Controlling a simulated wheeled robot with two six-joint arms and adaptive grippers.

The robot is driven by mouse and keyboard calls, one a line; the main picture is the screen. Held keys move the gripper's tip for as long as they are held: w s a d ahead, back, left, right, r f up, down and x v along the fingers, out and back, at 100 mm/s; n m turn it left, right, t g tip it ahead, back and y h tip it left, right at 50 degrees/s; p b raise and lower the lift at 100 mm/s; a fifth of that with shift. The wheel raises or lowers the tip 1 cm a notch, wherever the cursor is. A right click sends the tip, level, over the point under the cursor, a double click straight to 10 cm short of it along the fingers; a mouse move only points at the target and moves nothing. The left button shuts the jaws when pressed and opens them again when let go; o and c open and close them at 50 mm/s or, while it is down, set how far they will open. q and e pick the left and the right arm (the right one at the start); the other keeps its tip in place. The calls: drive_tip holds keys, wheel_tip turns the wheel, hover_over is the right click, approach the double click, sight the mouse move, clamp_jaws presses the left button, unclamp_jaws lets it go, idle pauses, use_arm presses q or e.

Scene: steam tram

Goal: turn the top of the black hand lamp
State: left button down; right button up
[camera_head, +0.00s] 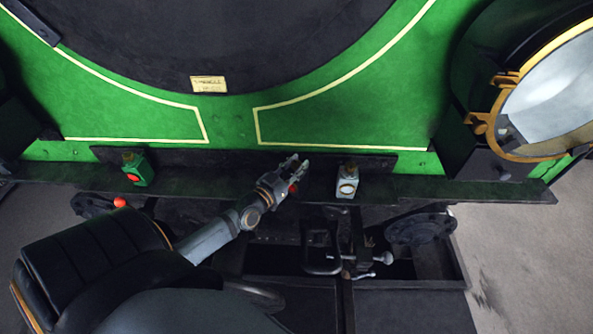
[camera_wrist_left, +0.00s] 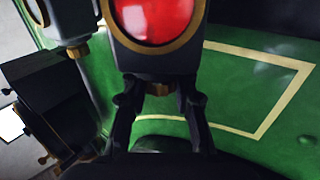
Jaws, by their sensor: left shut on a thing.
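The black hand lamp (camera_wrist_left: 152,60) fills the upper middle of the left wrist view, upside down there. It has a red lens with a brass rim, and a brass piece at its top end. My left gripper (camera_wrist_left: 158,94) has its two black fingers around this top end and is shut on it. In the head view my left gripper (camera_head: 291,172) is at the dark ledge, between a green lamp and a white lamp. There the black lamp is mostly hidden by the gripper, with a bit of red showing. My right gripper is not in view.
A green lamp (camera_head: 138,170) with a red lens stands left on the ledge (camera_head: 430,187). A white lamp (camera_head: 347,183) stands close to the right of my gripper. The green tram front (camera_head: 370,100) rises behind. A large brass-rimmed headlamp (camera_head: 545,95) is at the right.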

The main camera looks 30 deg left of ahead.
use_arm(q)
drive_tip(key=shift+h, duration=0.3)
drive_tip(key=shift+r, duration=0.1)
idle(0.5)
idle(0.4)
drive_tip(key=c, duration=1)
unclamp_jaws()
drive_tip(key=s, duration=0.8)
drive_tip(key=s+a, duration=0.1)
drive_tip(key=s, duration=0.3)
drive_tip(key=shift+a, duration=0.1)
